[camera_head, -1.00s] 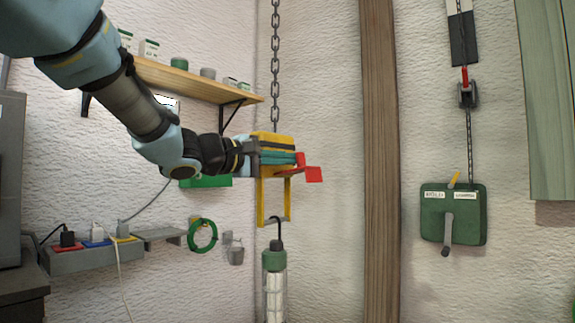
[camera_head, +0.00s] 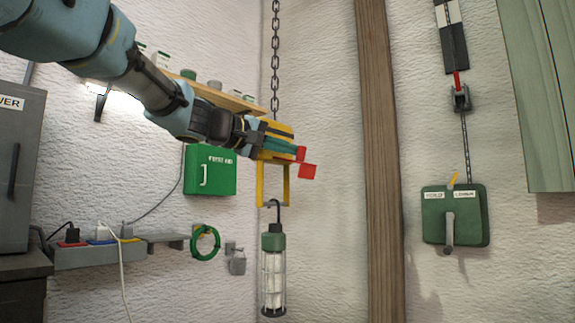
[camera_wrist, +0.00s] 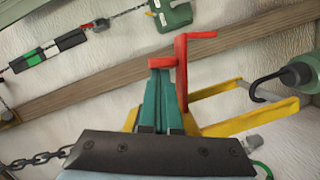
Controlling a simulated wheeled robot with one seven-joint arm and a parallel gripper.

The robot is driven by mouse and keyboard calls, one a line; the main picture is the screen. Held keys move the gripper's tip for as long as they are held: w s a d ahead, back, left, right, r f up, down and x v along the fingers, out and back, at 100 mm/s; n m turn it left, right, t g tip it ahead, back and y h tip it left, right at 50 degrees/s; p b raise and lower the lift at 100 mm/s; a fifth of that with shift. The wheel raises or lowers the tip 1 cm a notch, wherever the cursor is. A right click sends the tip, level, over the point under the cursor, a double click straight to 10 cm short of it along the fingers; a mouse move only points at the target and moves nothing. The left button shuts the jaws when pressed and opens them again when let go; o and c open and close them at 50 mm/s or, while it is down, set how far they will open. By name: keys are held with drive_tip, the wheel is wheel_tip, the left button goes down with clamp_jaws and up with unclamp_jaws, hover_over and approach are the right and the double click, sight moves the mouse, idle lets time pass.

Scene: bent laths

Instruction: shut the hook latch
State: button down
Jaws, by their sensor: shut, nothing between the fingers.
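A yellow hook frame (camera_head: 288,186) hangs from a chain beside the wall, and a caged lamp (camera_head: 273,262) hangs from its lower bar by a dark hook. The red latch lever (camera_head: 309,171) is at the frame's right side; in the wrist view its bent red bar (camera_wrist: 182,75) stands beside my fingers, over the yellow frame (camera_wrist: 235,122). My gripper (camera_head: 290,150) is shut with nothing between its teal fingers, in front of the frame's upper part. The wrist view shows the fingertips (camera_wrist: 162,68) close against the red lever; I cannot tell whether they touch.
A wooden post (camera_head: 383,180) stands to the right, with a green winch box (camera_head: 435,218) beyond it. A green first-aid box (camera_head: 218,182) and a shelf (camera_head: 228,101) are on the left wall. The space between lamp and post is clear.

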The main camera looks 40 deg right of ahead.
drive_tip(key=m+b, duration=0.1)
drive_tip(key=b, duration=0.1)
drive_tip(key=f+m+b, duration=0.1)
drive_tip(key=b, duration=0.1)
drive_tip(key=f+m+t+y+b, duration=0.1)
drive_tip(key=m+b, duration=0.1)
drive_tip(key=shift+s+f+b, duration=0.2)
drive_tip(key=shift+f+b, duration=0.05)
drive_tip(key=shift+b, duration=0.05)
drive_tip(key=m+b, duration=0.1)
drive_tip(key=f+m+b, duration=0.1)
drive_tip(key=b, duration=0.1)
drive_tip(key=shift+w+t+y, duration=0.1)
drive_tip(key=shift+t+y, duration=0.2)
drive_tip(key=m+b, duration=0.2)
drive_tip(key=m+t+b, duration=0.1)
drive_tip(key=shift+w+f, duration=0.3)
drive_tip(key=shift+f, duration=0.1)
drive_tip(key=shift+a, duration=0.1)
